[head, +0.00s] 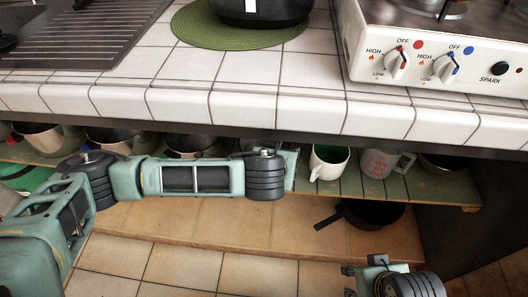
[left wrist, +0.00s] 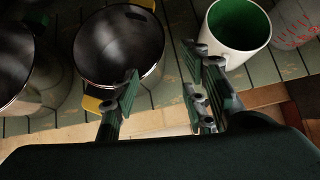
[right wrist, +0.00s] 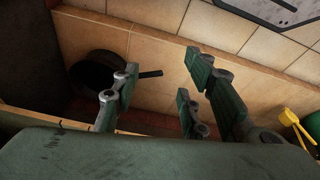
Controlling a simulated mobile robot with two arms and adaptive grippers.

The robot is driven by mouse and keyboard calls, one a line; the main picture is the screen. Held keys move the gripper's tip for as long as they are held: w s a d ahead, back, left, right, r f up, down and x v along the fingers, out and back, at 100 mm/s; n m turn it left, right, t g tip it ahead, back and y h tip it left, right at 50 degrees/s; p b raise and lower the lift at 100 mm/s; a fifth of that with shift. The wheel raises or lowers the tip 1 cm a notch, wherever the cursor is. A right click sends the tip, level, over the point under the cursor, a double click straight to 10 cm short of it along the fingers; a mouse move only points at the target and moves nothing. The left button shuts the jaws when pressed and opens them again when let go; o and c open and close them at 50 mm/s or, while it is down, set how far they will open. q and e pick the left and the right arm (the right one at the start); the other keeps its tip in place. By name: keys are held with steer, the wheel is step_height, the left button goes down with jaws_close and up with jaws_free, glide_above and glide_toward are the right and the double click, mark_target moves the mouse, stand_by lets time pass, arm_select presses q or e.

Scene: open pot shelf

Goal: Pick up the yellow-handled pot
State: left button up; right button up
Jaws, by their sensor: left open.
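The yellow-handled pot (left wrist: 118,48) is a round metal pot with a dark inside, standing on the slatted shelf in the left wrist view. One yellow handle (left wrist: 92,104) shows at its near side, partly behind a finger of my left gripper (left wrist: 165,82). That gripper is open, one finger overlapping the pot's near edge, the other between pot and white mug; I cannot tell if it touches. In the head view my left arm reaches to the shelf, its fingers mostly hidden. My right gripper (right wrist: 160,82) is open and empty, low at the right in the head view (head: 364,276).
A white mug with green inside (head: 329,162) and a measuring cup (head: 384,163) stand right of the pot. Other pots (head: 45,139) line the shelf at left. A black pan (head: 370,213) lies below. The tiled counter (head: 240,107) overhangs the shelf.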

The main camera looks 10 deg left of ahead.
arm_select(q)
steer(key=b+x, duration=0.2)
steer(key=x, duration=0.4)
steer(key=shift+w+a, duration=0.2)
steer(key=shift+w+f, duration=0.2)
steer(key=shift+f, duration=0.05)
steer(key=shift+w+d+f+b, duration=0.1)
steer(key=shift+w+f+b, duration=0.1)
steer(key=shift+b, duration=0.15)
steer(key=b+x, duration=0.2)
steer(key=x, duration=0.2)
steer(key=shift+w+d+f, duration=0.1)
steer(key=shift+w+f, duration=0.05)
steer(key=shift+w, duration=0.05)
arm_select(e)
steer(key=w+a+r+t+y, duration=0.1)
steer(key=w+a+r+t, duration=0.1)
steer(key=w, duration=0.4)
steer(key=w+a+r+t+y, duration=0.1)
steer(key=w+a+r+t, duration=0.1)
steer(key=w+t, duration=0.3)
steer(key=shift+w+a+r, duration=0.15)
steer(key=shift+w+r, duration=0.5)
steer(key=shift+w, duration=0.4)
arm_select(q)
steer(key=shift+c, duration=0.2)
jaws_close()
steer(key=shift+w, duration=0.1)
